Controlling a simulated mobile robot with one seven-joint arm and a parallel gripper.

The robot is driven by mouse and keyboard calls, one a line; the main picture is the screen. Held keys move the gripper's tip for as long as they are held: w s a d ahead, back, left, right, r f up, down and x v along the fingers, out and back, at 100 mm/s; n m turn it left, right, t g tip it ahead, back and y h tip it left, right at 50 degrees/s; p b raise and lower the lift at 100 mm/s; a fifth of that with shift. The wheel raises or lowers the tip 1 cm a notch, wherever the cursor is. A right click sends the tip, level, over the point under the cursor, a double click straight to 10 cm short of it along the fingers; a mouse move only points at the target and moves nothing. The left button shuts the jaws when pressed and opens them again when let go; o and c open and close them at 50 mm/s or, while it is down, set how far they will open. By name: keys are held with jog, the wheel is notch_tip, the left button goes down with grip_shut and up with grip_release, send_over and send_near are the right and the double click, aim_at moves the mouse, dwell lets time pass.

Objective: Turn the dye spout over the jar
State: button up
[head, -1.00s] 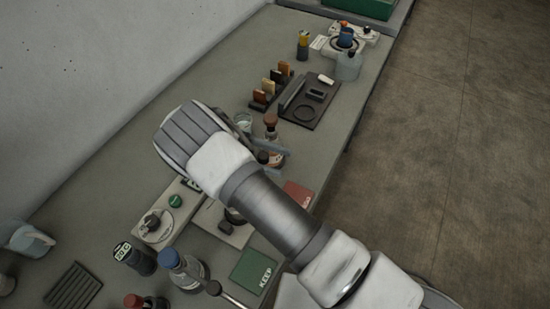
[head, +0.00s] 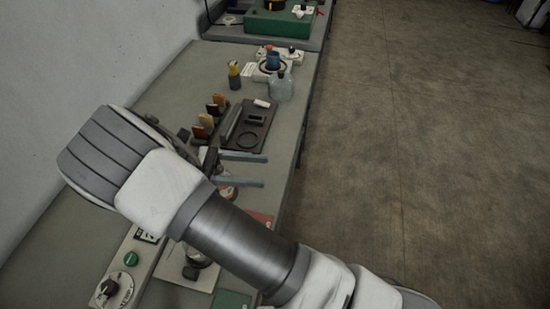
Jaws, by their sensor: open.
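A clear glass jar (head: 281,88) stands at the far end of the bench, beside a white unit (head: 292,56) with a dark ring. A blue upright part (head: 273,62) stands at that ring, just behind the jar. I cannot tell whether this blue part is the dye spout or which way any spout points. My gripper (head: 263,170) shows two blue-grey fingers, spread apart with nothing between them. It is over the bench, nearer than the dark tray and well short of the jar. My arm hides part of the bench below it.
A dark tray (head: 238,139) and a rack of brown and orange pieces (head: 205,120) lie between my gripper and the jar. A yellow-topped holder (head: 235,80) stands left of the jar. A green box (head: 281,24) is farther back.

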jog(key=d+r, duration=0.2)
jog(key=d, duration=0.1)
jog(key=d+r, duration=0.1)
jog(key=d, duration=0.1)
jog(key=shift+w, duration=0.25)
